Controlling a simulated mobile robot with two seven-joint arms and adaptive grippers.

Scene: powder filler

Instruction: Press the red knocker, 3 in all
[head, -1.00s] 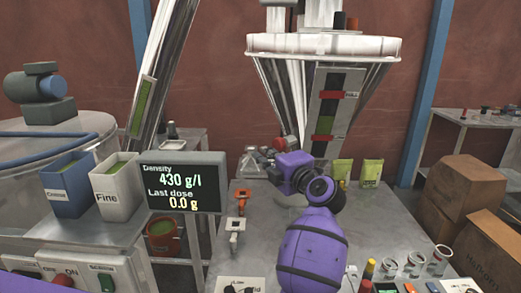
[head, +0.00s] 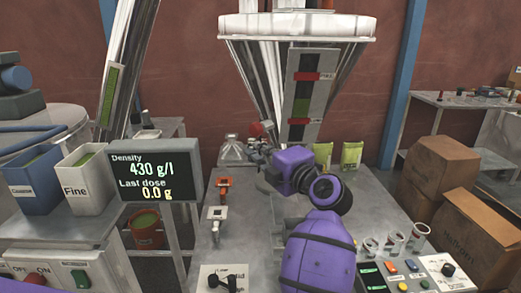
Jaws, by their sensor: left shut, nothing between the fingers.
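The red knocker (head: 257,129) is a small red knob at the lower left side of the steel hopper (head: 268,75). My purple left arm rises from the bottom middle, over the table. My left gripper (head: 266,143) is small and partly hidden behind its own wrist. It is shut and empty, close beside the knocker in the picture. I cannot tell whether it touches the knocker. The display (head: 152,175) reads density 430 g/l and last dose 0.0 g. My right gripper is not in view.
The steel table (head: 378,205) holds a glass flask (head: 231,150), green pouches (head: 351,154), small cups (head: 394,243) and a button panel (head: 408,275). Coarse and Fine bins (head: 87,180) stand left. Cardboard boxes (head: 482,235) stand right.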

